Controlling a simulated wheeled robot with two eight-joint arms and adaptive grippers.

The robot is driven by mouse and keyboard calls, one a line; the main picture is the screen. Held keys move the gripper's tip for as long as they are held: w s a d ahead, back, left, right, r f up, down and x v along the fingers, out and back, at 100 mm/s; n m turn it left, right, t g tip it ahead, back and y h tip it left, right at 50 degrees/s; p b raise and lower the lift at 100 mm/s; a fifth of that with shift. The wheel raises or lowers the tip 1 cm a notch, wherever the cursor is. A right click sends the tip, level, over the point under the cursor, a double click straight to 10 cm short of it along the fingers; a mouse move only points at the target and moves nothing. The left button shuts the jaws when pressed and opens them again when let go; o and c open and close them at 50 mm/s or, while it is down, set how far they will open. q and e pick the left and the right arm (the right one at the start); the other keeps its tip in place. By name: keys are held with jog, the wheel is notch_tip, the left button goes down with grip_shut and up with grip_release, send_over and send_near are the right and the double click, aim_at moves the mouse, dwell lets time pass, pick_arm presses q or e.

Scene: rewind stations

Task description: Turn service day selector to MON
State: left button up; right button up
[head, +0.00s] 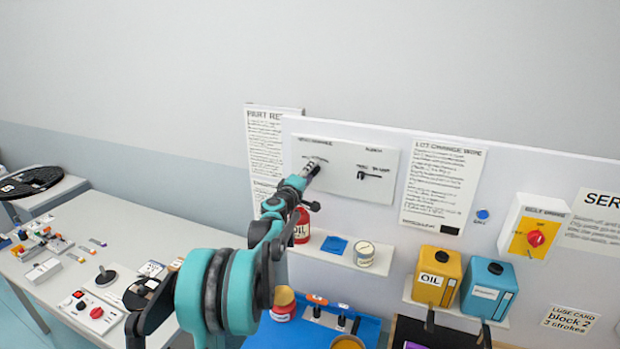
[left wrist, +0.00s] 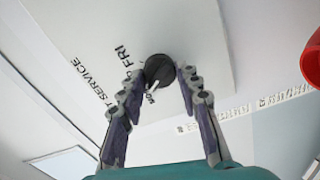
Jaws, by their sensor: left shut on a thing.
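The selector knob (left wrist: 158,70) is a dark round knob on a white panel (head: 340,183). My left gripper (head: 312,175) reaches the panel's left part, and in the left wrist view its two fingers (left wrist: 160,84) stand on either side of the knob, shut on it. A white pointer mark on the knob points toward a partly hidden label that seems to begin "MO". The label "FRI" (left wrist: 121,52) is readable beside the knob. In the head view the gripper hides most of the knob. Two dark fingertips, apparently my right gripper (head: 458,327), show apart at the bottom edge.
A second dark handle (head: 370,175) is on the panel's right. Below are a red oil can (head: 302,226), a tin (head: 364,254) and a blue item (head: 334,245) on a shelf. Yellow (head: 437,275) and blue (head: 487,287) bottles stand right. A red knob (head: 536,239) is farther right.

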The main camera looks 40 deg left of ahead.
pick_arm(q)
jog(key=shift+n+b, duration=0.4)
jog(key=shift+n, duration=0.8)
jog(key=o, duration=1.2)
jog(key=shift+c, duration=0.2)
jog(key=shift+a, duration=0.1)
jog(key=shift+s, duration=0.1)
jog(key=v, duration=1.2)
jog(key=shift+f, duration=0.15)
